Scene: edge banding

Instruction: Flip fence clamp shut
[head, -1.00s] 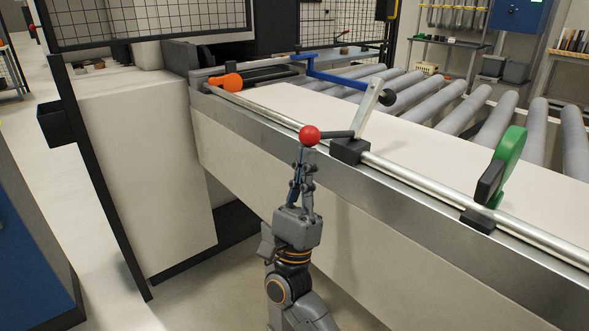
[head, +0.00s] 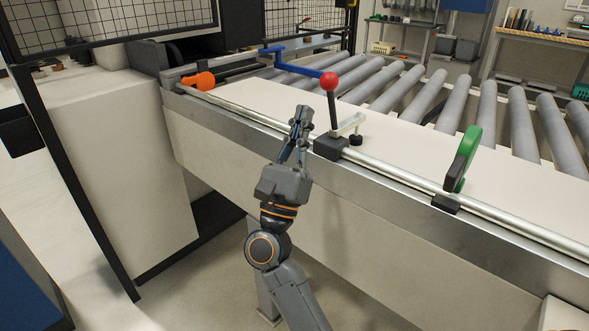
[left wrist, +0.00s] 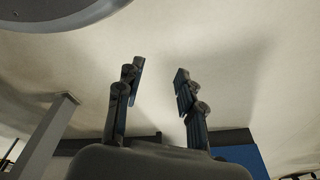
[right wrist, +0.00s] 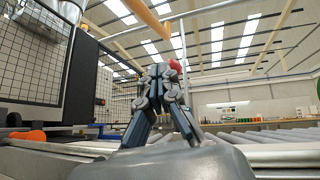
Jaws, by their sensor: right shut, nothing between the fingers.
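The fence clamp's black base (head: 330,148) sits on the round rail. Its dark lever stands nearly upright with a red ball (head: 329,82) on top. Its pale arm (head: 349,123) lies low over the white panel (head: 390,141), with a black foot (head: 356,140) at or close to the panel; I cannot tell if it touches. My right gripper (head: 300,114) is shut and empty, just left of the lever and apart from it. In the right wrist view its fingers (right wrist: 160,74) partly cover the red ball (right wrist: 176,65). My left gripper (left wrist: 158,76) is open and empty, facing a pale surface.
A green and black piece (head: 463,160) stands on the rail (head: 400,175) to the right. Grey rollers (head: 430,100) lie behind the panel.

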